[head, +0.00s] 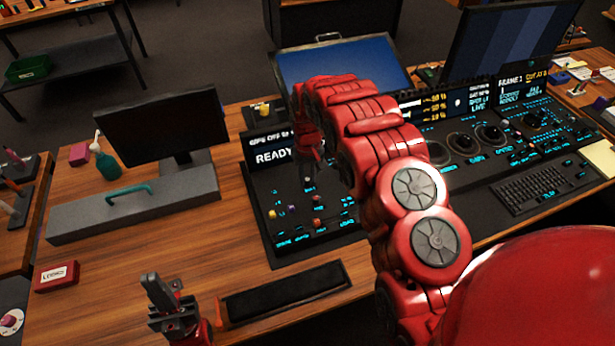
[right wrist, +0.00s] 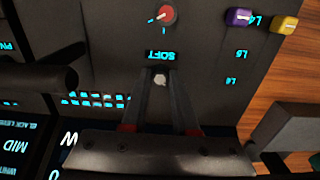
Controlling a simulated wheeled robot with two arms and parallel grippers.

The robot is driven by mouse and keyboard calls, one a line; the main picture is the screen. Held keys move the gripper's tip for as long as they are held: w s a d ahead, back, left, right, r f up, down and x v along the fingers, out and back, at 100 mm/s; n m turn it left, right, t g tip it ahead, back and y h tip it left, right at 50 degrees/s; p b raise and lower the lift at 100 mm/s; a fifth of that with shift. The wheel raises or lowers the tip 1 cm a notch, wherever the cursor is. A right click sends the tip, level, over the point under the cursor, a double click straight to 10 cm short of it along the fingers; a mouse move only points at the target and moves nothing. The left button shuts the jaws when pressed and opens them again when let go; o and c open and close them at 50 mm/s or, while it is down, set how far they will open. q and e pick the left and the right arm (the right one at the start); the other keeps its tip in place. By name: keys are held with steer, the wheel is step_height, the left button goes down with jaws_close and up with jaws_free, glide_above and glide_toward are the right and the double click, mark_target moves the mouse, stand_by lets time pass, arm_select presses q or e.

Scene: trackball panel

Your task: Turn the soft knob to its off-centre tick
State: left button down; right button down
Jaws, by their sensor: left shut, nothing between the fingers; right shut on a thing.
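The soft knob (right wrist: 159,78) is a small pale grey knob beside the SOFT label (right wrist: 162,55) in the right wrist view. My right gripper (right wrist: 158,84) is shut on it, with one finger on each side. In the head view my right gripper (head: 309,168) reaches down onto the panel (head: 262,192), and its own arm hides part of the panel. I cannot make out the knob's pointer or its off-centre tick. My left gripper (head: 158,284) is shut and empty, low in the head view at the table's front, away from the panel.
A red knob (right wrist: 164,15), a purple knob (right wrist: 238,17) and a yellow knob (right wrist: 286,24) stand near the held knob. A dark bar (right wrist: 45,78) lies left of my fingers. A black tray (head: 285,290) and a monitor (head: 160,122) are on the table.

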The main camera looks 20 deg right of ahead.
mark_target(307, 179)
stand_by(0.4)
steer(key=c, duration=0.7)
jaws_free()
steer(key=shift+w+r, duration=0.1)
steer(key=shift+r, duration=0.75)
steer(key=shift+r+b, duration=0.3)
steer(key=shift+r, duration=0.35)
step_height(307, 179, up, 14)
steer(key=p, duration=1.4)
steer(key=shift+r, duration=0.2)
